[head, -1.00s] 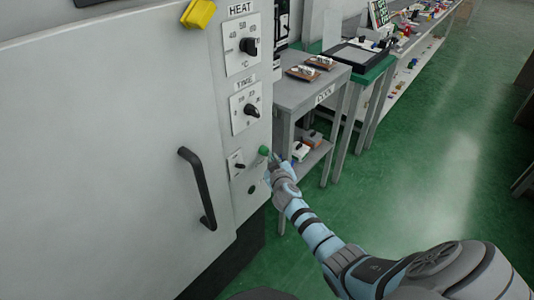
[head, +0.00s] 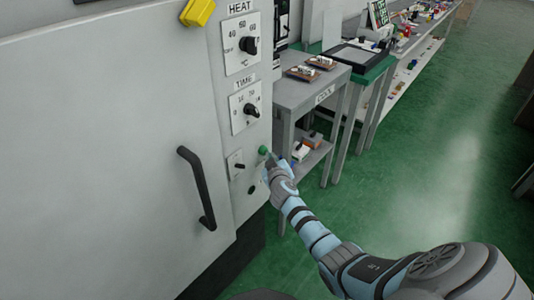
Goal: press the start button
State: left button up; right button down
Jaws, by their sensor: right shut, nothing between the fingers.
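The green start button (head: 263,150) sits on the lower right of the grey machine's control panel, beside a small toggle switch (head: 237,165). My right gripper (head: 270,158) is shut and empty, its fingertips at the button's right edge. I cannot tell whether they touch it. My left gripper is not in view.
Above the button are the TIME knob (head: 251,110) and the HEAT knob (head: 249,45). A black door handle (head: 197,188) stands out from the machine door to the left. A grey side table (head: 290,95) with small trays stands just right of the panel. Green floor is clear farther right.

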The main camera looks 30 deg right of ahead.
dwell(0.4)
jog(key=shift+s+d+p, duration=0.25)
jog(key=shift+s+p, duration=0.15)
jog(key=shift+s, duration=0.5)
jog(key=s, duration=0.2)
jog(key=s+d+p, duration=0.1)
jog(key=s, duration=0.1)
jog(key=shift+s+d+p, duration=0.2)
jog(key=shift+s+p, duration=0.1)
jog(key=shift+s, duration=0.1)
dwell(0.4)
